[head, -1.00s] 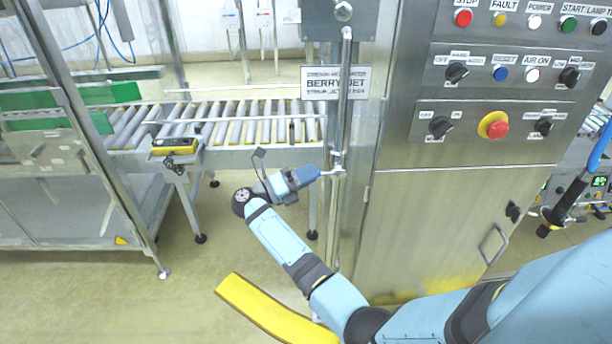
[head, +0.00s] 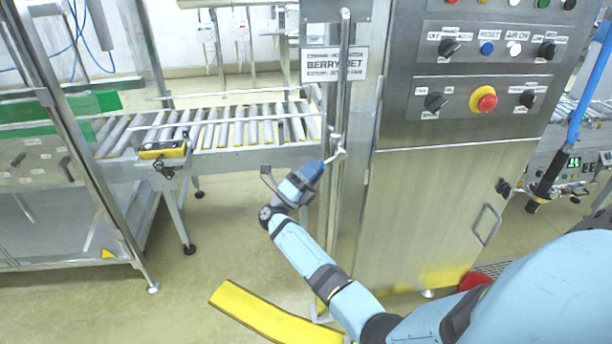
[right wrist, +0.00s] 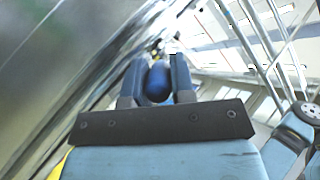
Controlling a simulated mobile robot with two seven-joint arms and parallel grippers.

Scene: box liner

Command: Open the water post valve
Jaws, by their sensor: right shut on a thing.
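The water post valve (head: 339,154) is a small metal fitting on the upright steel pipe left of the control cabinet. My right gripper (head: 318,166) reaches it from the lower left, pointing up and to the right. In the right wrist view its two dark blue fingers (right wrist: 157,78) are shut on a rounded blue handle (right wrist: 157,86), which sits between them. In the head view the handle is mostly hidden by the fingers, so its exact angle is hard to tell. My left gripper is not in view.
The steel cabinet (head: 440,220) stands close to the right of the pipe, with a red stop button (head: 487,102) on its panel. A roller conveyor (head: 235,130) lies behind on the left. A yellow floor guard (head: 262,315) is below my right arm.

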